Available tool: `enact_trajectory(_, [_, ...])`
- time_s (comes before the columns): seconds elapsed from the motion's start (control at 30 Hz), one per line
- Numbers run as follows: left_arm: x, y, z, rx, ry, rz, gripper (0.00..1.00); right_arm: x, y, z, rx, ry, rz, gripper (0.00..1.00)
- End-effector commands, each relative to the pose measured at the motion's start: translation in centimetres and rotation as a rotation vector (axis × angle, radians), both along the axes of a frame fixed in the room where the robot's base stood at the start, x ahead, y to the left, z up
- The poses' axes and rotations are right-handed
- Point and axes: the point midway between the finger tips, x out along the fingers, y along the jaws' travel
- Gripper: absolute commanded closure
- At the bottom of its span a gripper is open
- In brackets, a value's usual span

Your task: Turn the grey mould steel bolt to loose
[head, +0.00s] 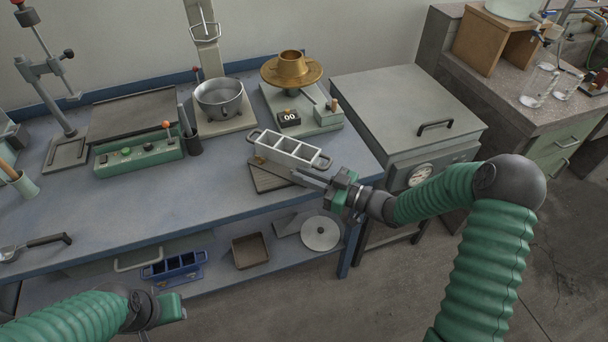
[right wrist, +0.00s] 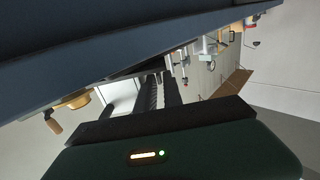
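The grey mould (head: 290,150), a three-compartment box with a handle at each end, stands on a dark plate near the bench's front edge. My right gripper (head: 302,177) is at the mould's front right side, its fingers pointing left along the near wall. The right wrist view shows its dark fingers (right wrist: 160,92) close together beside a pale grey surface (right wrist: 122,90). I cannot tell whether they touch the mould or hold anything. The steel bolt is not distinguishable. My left gripper (head: 168,306) is low at the left, in front of the bench, its fingers mostly hidden.
Behind the mould stand a scale (head: 318,118) with a brass-coloured funnel and a metal bowl (head: 220,100). A green control box (head: 140,155) is to the left. A grey cabinet (head: 400,100) adjoins on the right. A blue mould (head: 174,267) and a brown tray (head: 250,251) are on the lower shelf.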

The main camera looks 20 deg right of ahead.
Motion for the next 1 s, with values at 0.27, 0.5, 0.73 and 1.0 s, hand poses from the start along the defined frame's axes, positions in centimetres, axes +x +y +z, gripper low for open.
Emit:
enact_trajectory(0.27, [0.0,0.0,0.9,0.000,0.000,0.000,0.66,-3.9,-4.2,0.2,-0.001,0.001,-0.008,0.86])
enact_trajectory(0.5, [0.0,0.0,1.6,0.000,0.000,0.000,0.66,-8.9,-9.0,0.0,-0.001,0.001,-0.006,0.86])
enact_trajectory(0.73, [0.0,0.0,1.8,0.000,0.000,0.000,0.66,-11.6,-11.6,-0.1,-0.001,0.002,-0.002,0.86])
enact_trajectory(1.0, [0.0,0.0,1.8,0.000,0.000,0.000,0.66,-11.9,-11.8,-0.1,0.000,0.001,-0.001,0.86])
